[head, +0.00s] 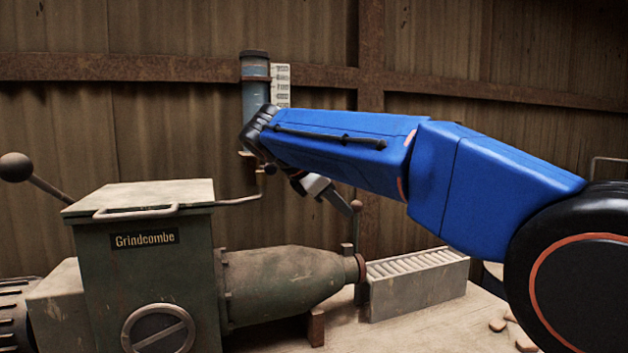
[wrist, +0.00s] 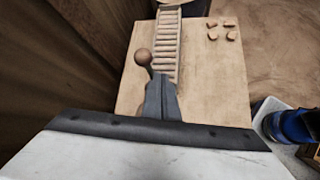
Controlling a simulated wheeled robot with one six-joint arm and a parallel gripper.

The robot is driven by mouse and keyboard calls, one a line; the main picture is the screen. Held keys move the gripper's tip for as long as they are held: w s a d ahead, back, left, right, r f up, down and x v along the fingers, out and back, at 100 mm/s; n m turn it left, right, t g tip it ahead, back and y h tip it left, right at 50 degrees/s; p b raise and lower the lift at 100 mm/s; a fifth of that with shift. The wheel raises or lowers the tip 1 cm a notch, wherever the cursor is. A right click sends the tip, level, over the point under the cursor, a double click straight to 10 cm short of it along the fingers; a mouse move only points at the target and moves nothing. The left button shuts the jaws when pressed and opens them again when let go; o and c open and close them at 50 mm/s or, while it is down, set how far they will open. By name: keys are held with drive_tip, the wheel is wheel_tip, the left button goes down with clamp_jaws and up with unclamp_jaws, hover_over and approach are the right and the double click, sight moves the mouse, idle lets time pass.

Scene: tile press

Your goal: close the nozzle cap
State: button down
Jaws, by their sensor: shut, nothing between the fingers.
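The green Grindcombe press (head: 145,260) tapers to the right into a cone-shaped barrel (head: 275,283). A rusty round nozzle end (head: 361,268) is at the barrel's tip. A thin upright lever with a brown ball knob (head: 357,206) rises there; the knob also shows in the wrist view (wrist: 143,57). I cannot tell whether the rusty round part is the cap or the nozzle rim. My gripper (head: 346,208) is shut and empty, its tips pointing down beside the knob. In the wrist view my gripper (wrist: 158,84) is just right of the knob; contact is unclear.
A grey rack of rollers (head: 420,288) runs right from the nozzle on a pale table (head: 460,333). Several small brown pieces (wrist: 213,37) lie beside it. A blue cylinder with a white scale (head: 256,95) hangs on the wall behind. Another ball-ended lever (head: 16,167) sticks up at left.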

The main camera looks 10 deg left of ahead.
drive_tip(key=v, duration=1.3)
drive_tip(key=d+f+m+g+y, duration=0.1)
drive_tip(key=d+f+m, duration=0.25)
drive_tip(key=d, duration=0.95)
drive_tip(key=d+f+m+g+y, duration=0.1)
drive_tip(key=d+f+m, duration=0.25)
drive_tip(key=d, duration=0.85)
drive_tip(key=s+d+f+m+g+y, duration=0.1)
drive_tip(key=s+d+f+m, duration=0.25)
drive_tip(key=d+f, duration=0.2)
drive_tip(key=s+d+f+m+y, duration=0.1)
drive_tip(key=s+d+f+m, duration=0.1)
drive_tip(key=s+d+f, duration=0.35)
drive_tip(key=s+d+f+m+y, duration=0.1)
drive_tip(key=s+d+f+m, duration=0.4)
drive_tip(key=s+f, duration=0.3)
drive_tip(key=s+d+f+m+y, duration=0.1)
drive_tip(key=s+d+f+m, duration=0.4)
drive_tip(key=s+f, duration=0.3)
wheel_tip(320, 180, down, 5)
drive_tip(key=shift+s+d+r+m+t, duration=0.25)
drive_tip(key=shift+s+d+m+t, duration=0.15)
drive_tip(key=shift+m, duration=0.15)
